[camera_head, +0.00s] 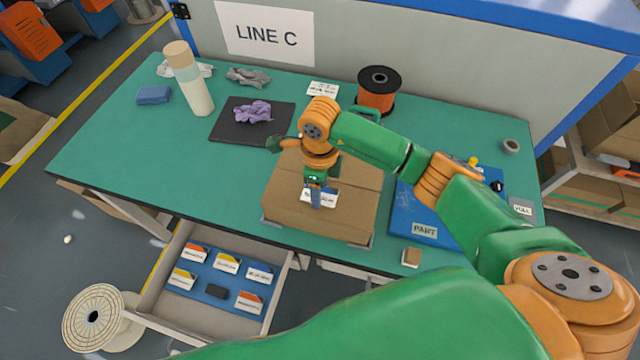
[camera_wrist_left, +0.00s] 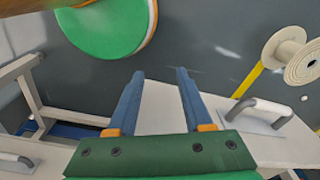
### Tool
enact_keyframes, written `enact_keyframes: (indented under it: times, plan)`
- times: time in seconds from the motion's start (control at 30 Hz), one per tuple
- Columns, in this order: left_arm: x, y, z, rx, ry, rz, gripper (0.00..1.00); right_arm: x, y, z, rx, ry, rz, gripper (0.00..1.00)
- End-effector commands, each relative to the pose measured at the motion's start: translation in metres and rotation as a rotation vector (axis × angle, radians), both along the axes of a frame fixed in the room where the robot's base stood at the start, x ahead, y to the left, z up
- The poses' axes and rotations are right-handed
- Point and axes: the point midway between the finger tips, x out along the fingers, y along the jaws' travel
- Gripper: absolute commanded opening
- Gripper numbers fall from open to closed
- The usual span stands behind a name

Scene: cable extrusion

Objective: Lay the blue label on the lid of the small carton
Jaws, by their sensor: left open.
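The brown carton (camera_head: 280,215) sits closed on the green table in the head view. A mostly white label with dark print (camera_head: 328,196) is at the middle of its lid, beneath my right gripper (camera_head: 316,203). That gripper points down, and its blue finger covers part of the label. I cannot tell whether the label is pinched or lying flat, or whether it has a blue band. My left gripper (camera_wrist_left: 156,76) is open and empty in the left wrist view, its two blue fingers apart. It is not visible in the head view.
An open drawer (camera_head: 165,275) holds several label stacks. A black mat (camera_head: 222,121) with a purple cloth, a bottle (camera_head: 190,80) and an orange spool (camera_head: 377,92) stand behind the carton. A blue board (camera_head: 408,228) lies to its right. White handled panels show in the left wrist view.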

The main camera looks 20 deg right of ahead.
Motion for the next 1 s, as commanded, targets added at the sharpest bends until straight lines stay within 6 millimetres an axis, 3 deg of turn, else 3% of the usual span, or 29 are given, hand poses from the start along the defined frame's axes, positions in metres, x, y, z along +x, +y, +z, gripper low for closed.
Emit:
enact_keyframes:
  times: [1.0]
  plan:
    - [0.001, 0.0, -0.015, -0.001, -0.002, 0.001, 0.51, 0.0, 0.0, -0.015, -0.001, 0.001, 0.001, 0.27]
